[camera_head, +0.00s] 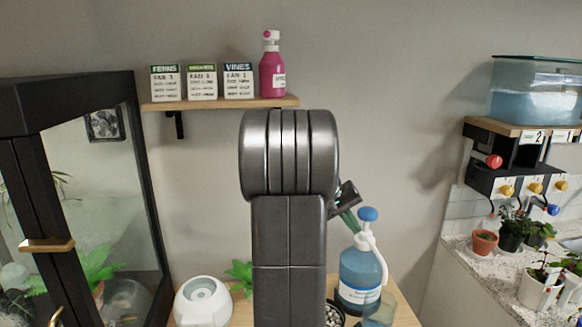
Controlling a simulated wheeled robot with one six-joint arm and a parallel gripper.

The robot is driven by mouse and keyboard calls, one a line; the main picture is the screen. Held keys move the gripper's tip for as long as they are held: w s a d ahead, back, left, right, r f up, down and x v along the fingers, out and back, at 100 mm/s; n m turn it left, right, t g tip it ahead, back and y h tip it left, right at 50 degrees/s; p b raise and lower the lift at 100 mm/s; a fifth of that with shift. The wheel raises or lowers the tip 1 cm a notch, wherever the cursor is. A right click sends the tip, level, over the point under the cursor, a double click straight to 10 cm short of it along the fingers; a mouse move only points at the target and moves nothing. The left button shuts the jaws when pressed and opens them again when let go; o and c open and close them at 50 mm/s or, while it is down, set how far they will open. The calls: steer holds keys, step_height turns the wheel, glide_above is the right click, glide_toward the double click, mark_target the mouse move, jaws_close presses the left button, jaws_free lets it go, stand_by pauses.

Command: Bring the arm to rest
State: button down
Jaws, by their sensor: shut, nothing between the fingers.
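My arm (289,220) rises upright in the middle of the head view, its large grey elbow at the top. The dark end of the arm shows just right of the elbow, partly hidden behind it. My gripper (350,220) points down and right from there, small and shut, with nothing seen in it. It appears close to the blue pump sprayer (359,272) in the picture; I cannot tell the gap in depth.
A wall shelf (220,103) behind holds seed cards and a pink bottle (272,70). A black-framed glass cabinet (95,190) stands left. A white round device (203,302) sits on the wooden table (404,314). Potted plants (484,243) and a water tank (537,92) are right.

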steer(key=s+a+r+m+t+y+b, duration=0.1)
steer(key=s+a+r+m+t+y, duration=0.1)
steer(key=r, duration=0.3)
steer(key=shift+s+t, duration=0.6)
steer(key=shift+s, duration=0.25)
steer(key=shift+f, duration=0.1)
